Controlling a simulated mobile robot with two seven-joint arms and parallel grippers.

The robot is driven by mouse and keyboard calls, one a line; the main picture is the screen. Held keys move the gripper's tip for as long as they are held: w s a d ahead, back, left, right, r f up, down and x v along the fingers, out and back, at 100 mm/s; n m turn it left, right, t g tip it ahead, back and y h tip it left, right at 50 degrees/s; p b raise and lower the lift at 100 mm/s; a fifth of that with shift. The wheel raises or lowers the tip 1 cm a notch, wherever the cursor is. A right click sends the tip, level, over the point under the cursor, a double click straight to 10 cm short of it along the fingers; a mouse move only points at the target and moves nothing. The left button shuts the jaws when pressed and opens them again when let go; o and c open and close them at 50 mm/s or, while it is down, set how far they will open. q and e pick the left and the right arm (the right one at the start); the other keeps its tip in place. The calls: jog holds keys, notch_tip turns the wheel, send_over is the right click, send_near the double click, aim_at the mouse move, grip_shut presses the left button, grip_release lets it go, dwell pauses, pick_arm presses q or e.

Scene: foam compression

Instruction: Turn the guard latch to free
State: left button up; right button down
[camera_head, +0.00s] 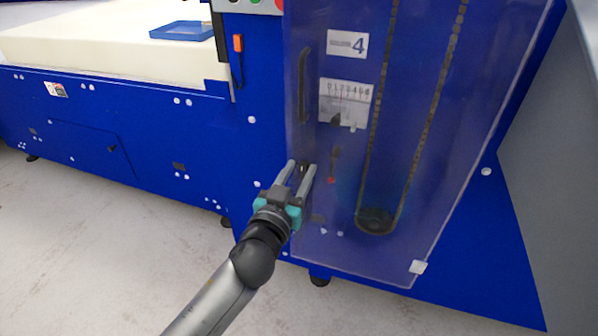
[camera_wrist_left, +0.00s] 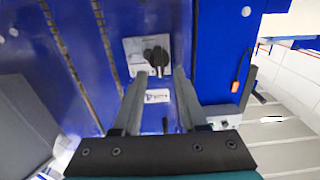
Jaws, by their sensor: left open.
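The clear guard (camera_head: 440,150) covers the front of the blue machine. A small dark latch (camera_head: 303,171) sits at the guard's lower left, mostly hidden by my left gripper (camera_head: 302,165). In the left wrist view, a black latch knob (camera_wrist_left: 157,56) stands on a light grey plate (camera_wrist_left: 131,48). My left gripper (camera_wrist_left: 160,73) is open, its two fingers pointing at the knob, with the fingertips at either side of its near end. I cannot tell whether they touch it. The right gripper is out of view.
A dark vertical handle (camera_head: 303,85) is higher on the guard. A foam block (camera_head: 90,45) with a blue tray (camera_head: 181,31) lies left. Floor in front is clear.

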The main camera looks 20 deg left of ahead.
pick_arm(q)
jog(key=shift+w, duration=0.2)
grip_shut()
dwell(0.3)
